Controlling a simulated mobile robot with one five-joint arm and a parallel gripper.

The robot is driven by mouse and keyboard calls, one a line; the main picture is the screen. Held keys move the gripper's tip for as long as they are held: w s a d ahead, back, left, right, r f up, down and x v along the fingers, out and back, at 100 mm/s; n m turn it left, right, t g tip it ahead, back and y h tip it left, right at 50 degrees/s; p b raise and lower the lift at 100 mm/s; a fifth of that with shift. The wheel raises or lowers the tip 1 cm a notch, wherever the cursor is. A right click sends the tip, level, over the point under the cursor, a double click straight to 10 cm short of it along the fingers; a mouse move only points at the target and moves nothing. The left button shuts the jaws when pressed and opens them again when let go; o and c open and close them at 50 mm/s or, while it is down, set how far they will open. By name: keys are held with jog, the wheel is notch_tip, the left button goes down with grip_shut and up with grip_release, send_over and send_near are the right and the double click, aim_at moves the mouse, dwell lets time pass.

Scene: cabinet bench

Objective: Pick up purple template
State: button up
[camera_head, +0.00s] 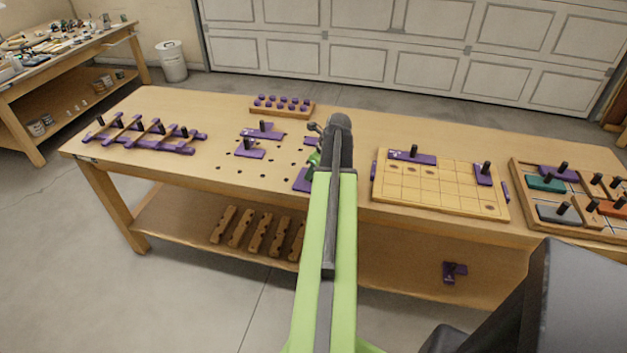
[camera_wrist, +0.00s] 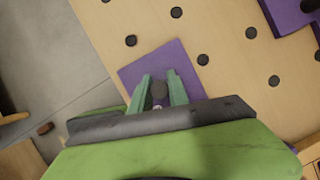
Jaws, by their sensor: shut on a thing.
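A flat purple template (camera_head: 301,181) lies at the front edge of the bench, partly hidden behind my arm in the head view. In the wrist view the same purple template (camera_wrist: 168,62) shows as a square plate with a dark upright handle (camera_wrist: 159,89). My gripper (camera_wrist: 160,92) is shut on that handle, with one green finger on each side of it. In the head view my gripper (camera_head: 312,164) is mostly hidden by my own arm. I cannot tell whether the plate touches the bench top.
Other purple pieces with black handles (camera_head: 250,149) lie behind and to the left, among holes in the bench top (camera_head: 205,125). A purple rack (camera_head: 150,140) stands at the far left. A gridded board (camera_head: 440,185) and a tray of coloured pieces (camera_head: 535,210) are at the right.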

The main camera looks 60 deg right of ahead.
grip_shut()
jog(key=shift+r+p, duration=0.55)
notch_tip(320, 180, up, 4)
jog(key=p, duration=0.4)
jog(key=w+d+r+p, duration=0.5)
jog(key=w+d, duration=0.3)
jog(key=shift+d+r+p, duration=0.25)
jog(key=shift+r+p, duration=0.15)
